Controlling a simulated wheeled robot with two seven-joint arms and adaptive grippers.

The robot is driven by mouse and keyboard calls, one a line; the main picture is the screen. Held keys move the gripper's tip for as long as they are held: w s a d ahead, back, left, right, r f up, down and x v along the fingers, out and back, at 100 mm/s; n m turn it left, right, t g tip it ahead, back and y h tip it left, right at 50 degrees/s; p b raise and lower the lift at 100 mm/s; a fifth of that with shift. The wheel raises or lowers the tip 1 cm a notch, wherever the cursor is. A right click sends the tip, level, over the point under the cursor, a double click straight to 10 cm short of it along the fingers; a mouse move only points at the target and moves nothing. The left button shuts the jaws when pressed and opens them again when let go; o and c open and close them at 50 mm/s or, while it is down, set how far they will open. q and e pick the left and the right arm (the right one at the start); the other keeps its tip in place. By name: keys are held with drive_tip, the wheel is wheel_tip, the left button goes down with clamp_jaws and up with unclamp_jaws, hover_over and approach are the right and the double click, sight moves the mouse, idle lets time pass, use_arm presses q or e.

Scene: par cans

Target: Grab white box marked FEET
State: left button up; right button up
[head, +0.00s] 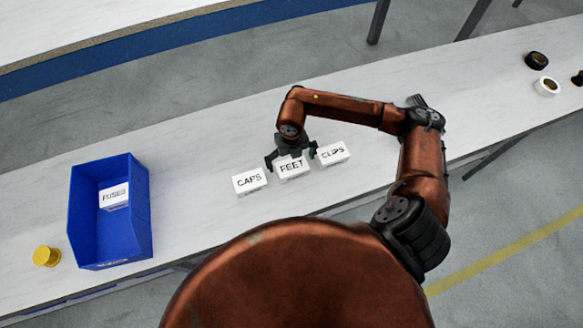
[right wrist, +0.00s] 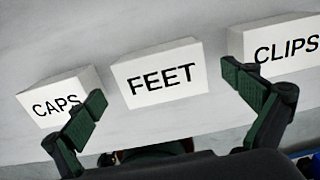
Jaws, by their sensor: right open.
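The white box marked FEET (head: 292,168) stands on the long white table between two similar white boxes. It also shows in the right wrist view (right wrist: 160,76), centred ahead of my fingers. My right gripper (head: 291,158) is open, its fingers spread to either side of the FEET box in the head view. In the right wrist view the right gripper (right wrist: 172,100) holds nothing; its left finger overlaps the CAPS box and its right finger overlaps the CLIPS box in the picture. I cannot tell whether the fingers touch any box. My left gripper is not in view.
The CAPS box (head: 249,181) stands left of FEET and the CLIPS box (head: 332,153) right of it, both close. A blue bin (head: 142,215) holds a FUSES box (head: 114,196). A yellow roll (head: 46,257) is at far left. Black (head: 536,60) and white (head: 546,86) rolls lie far right.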

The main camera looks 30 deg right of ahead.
sight(292, 166)
drive_tip(key=f, duration=0.4)
drive_tip(key=shift+s, duration=0.2)
drive_tip(key=c, duration=1.3)
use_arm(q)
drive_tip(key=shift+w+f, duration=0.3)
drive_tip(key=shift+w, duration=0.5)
